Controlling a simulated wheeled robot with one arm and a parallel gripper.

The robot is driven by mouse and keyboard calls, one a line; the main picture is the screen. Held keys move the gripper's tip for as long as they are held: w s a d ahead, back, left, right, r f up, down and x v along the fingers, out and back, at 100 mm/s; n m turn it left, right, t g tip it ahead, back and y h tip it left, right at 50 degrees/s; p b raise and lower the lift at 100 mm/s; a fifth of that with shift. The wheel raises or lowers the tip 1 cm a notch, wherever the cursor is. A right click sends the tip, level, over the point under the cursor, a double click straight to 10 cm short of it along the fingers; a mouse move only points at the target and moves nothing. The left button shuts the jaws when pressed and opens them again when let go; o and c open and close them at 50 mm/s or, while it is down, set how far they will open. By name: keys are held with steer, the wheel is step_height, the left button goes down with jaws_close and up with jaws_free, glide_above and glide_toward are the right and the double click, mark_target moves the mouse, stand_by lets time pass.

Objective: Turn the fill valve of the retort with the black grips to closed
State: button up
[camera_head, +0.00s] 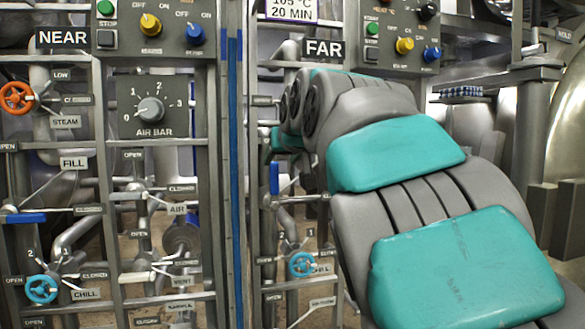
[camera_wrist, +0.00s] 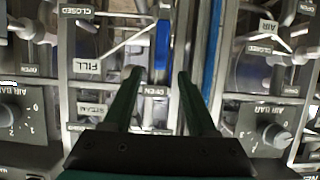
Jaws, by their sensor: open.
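In the wrist view, which looks upside down, the FILL label (camera_wrist: 87,66) is left of a blue fill lever (camera_wrist: 162,45). The lever stands upright, in line with an OPEN plate (camera_wrist: 155,90); a CLOSED plate (camera_wrist: 83,10) is off to the side. My gripper (camera_wrist: 159,73) is open and empty, its fingertips on either side of the lever's line; contact cannot be told. In the head view this blue lever (camera_head: 273,178) is on the FAR panel, left of my arm, which hides much of that panel. I cannot make out black grips.
The NEAR panel's fill lever (camera_head: 25,217) lies horizontal. A post with a blue strip (camera_head: 235,170) separates the panels and runs close to my right finger in the wrist view. Pipes, label plates and a blue chill wheel (camera_head: 302,264) crowd the area.

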mark_target(275, 165)
steer(key=x, duration=0.7)
steer(key=shift+w+a+r+p, duration=0.15)
steer(key=shift+w+a+p, duration=0.1)
steer(key=shift+w+p, duration=0.2)
steer(key=shift+c, duration=0.4)
jaws_close()
stand_by(0.7)
